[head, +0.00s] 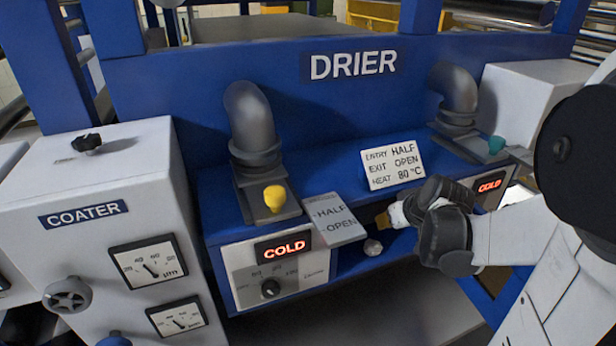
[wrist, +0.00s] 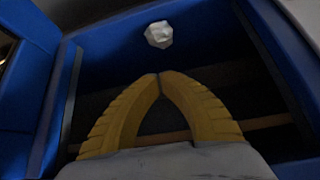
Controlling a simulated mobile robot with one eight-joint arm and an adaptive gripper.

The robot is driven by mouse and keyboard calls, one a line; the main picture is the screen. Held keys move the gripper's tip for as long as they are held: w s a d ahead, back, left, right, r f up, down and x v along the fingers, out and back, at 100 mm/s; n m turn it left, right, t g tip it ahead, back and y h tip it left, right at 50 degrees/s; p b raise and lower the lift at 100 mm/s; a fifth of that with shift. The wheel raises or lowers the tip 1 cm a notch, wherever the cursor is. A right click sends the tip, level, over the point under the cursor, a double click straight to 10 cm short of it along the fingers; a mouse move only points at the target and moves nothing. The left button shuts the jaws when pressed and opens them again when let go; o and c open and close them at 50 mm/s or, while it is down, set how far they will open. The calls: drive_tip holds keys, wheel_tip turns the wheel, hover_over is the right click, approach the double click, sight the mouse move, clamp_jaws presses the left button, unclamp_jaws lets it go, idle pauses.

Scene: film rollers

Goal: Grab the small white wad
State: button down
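The small white wad (head: 373,247) is a crumpled, faceted lump at the front of the blue drier, below the grey plate marked HALF and OPEN. It also shows in the wrist view (wrist: 159,34), at the top middle, just beyond my fingertips and apart from them. My gripper (head: 383,220) reaches in from the right, with a yellow fingertip close above and right of the wad. In the wrist view my gripper's two yellow fingers (wrist: 158,77) meet at their tips, with nothing between them. What the wad rests on is too dark to tell.
The tilted grey plate (head: 336,219) overhangs close to the wad's left. A white control box (head: 275,275) with a COLD display stands further left. A white sign (head: 393,163) stands on the ledge behind. Blue walls (wrist: 262,45) flank the dark recess in the wrist view.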

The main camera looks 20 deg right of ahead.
sight(375, 238)
drive_tip(key=shift+w+f, duration=0.15)
drive_tip(key=shift+f, duration=0.4)
drive_tip(key=b+x, duration=0.3)
drive_tip(key=x, duration=0.5)
drive_tip(key=shift+f, duration=0.1)
drive_tip(key=shift+s+a, duration=0.2)
drive_tip(key=shift+s, duration=0.85)
